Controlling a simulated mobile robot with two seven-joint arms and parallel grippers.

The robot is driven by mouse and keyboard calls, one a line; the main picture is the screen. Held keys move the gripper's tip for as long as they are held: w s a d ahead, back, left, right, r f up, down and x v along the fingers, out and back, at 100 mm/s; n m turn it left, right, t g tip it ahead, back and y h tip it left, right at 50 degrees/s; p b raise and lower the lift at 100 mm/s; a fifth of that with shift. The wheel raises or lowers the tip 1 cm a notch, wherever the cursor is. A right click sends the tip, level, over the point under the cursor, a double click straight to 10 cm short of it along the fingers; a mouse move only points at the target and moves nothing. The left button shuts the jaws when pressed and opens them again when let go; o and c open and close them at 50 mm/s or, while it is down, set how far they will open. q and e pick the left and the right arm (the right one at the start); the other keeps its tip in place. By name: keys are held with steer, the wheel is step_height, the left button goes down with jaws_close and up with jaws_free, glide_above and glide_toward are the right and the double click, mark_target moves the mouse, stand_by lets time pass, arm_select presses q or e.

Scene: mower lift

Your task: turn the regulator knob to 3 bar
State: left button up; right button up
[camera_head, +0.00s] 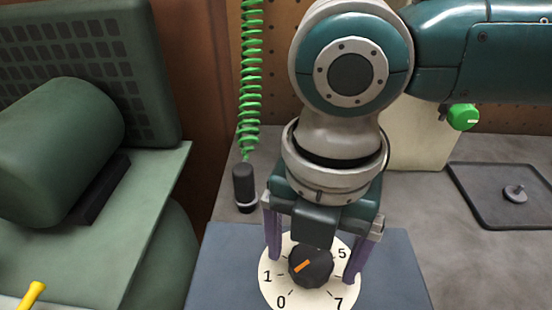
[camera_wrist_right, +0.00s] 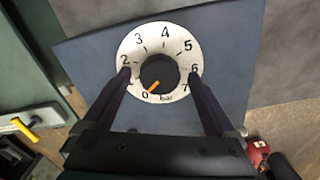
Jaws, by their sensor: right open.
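The regulator knob (camera_head: 318,268) is black with an orange pointer mark, at the centre of a round cream dial (camera_head: 272,292) numbered from 0 to 7. It also shows in the right wrist view (camera_wrist_right: 160,69), where the mark points to the lower left, close to the 0. In the head view it points between 0 and 1. My right gripper (camera_head: 312,267) is open over the dial. Its two purple fingers stand on either side of the knob, with a visible gap to it in the right wrist view (camera_wrist_right: 159,75). My left gripper is not in view.
The dial sits on a blue-grey panel (camera_head: 220,270). A green compressor-like machine (camera_head: 60,150) with a yellow handle (camera_head: 32,295) stands at the left. A coiled green hose (camera_head: 249,90) hangs behind. A dark tray (camera_head: 475,190) lies at the right on the grey bench.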

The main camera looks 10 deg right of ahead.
steer(key=c, duration=1.3)
steer(key=shift+c, duration=0.2)
steer(key=shift+r, duration=0.1)
